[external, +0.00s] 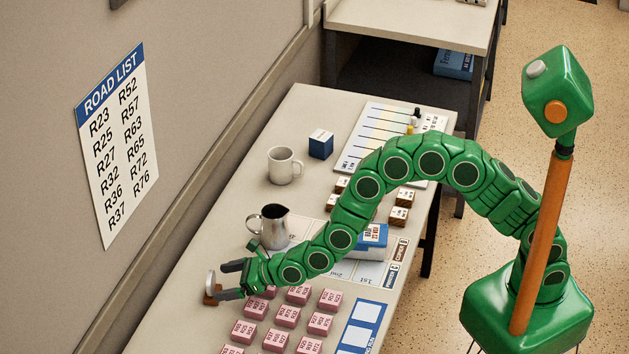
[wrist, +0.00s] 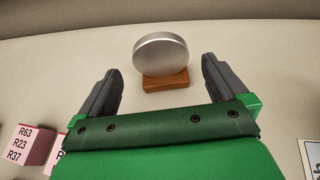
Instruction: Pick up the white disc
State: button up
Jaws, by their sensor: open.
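A pale, silvery-white round disc (wrist: 161,54) stands on edge, leaning slightly, on a small brown wooden block (wrist: 166,82). In the external view the disc (external: 210,283) is at the wall side of the long table, just beyond my fingertips. My gripper (external: 227,281) is open and low over the table, with nothing held. In the wrist view its two dark fingers point towards the disc, one on each side, with clear gaps between them and the disc. The disc's back is hidden.
Several pink labelled blocks (external: 288,316) lie in rows just right of my gripper. A metal jug (external: 274,228) stands close behind it. A white mug (external: 283,166) and a blue box (external: 320,145) are farther back. The wall (external: 190,110) runs along the table's left side.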

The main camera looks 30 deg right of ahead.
aim_at(214, 285)
jog(key=shift+f+x, duration=0.25)
jog(key=shift+x, duration=2.3)
jog(key=c, duration=1.2)
